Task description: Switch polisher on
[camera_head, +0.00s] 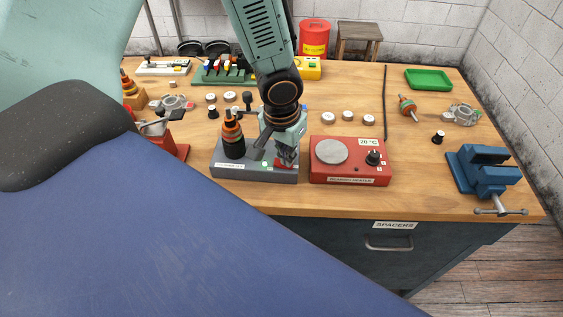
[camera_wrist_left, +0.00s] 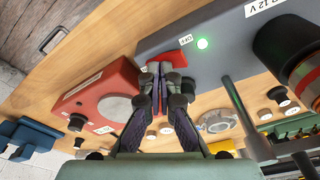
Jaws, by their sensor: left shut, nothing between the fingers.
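The polisher, a grey box (camera_head: 262,174), stands near the bench's front edge with a dark, copper-banded rotor (camera_head: 233,135) upright on its left side. In the left wrist view the grey box (camera_wrist_left: 225,58) shows a red switch (camera_wrist_left: 180,57), an OFF label (camera_wrist_left: 186,40) and a lit green lamp (camera_wrist_left: 203,43). My left gripper (camera_head: 287,163) is shut and empty, at the box's right end. In the wrist view its fingertips (camera_wrist_left: 160,70) are right beside the red switch and partly cover it. Whether they touch it I cannot tell. My right gripper is not in view.
A red bearing heater (camera_head: 347,175) with a dial sits just right of the polisher. A blue vise (camera_head: 484,172) stands at the right front. Several small bearings, a green tray (camera_head: 428,79) and a rotor (camera_head: 407,107) lie behind.

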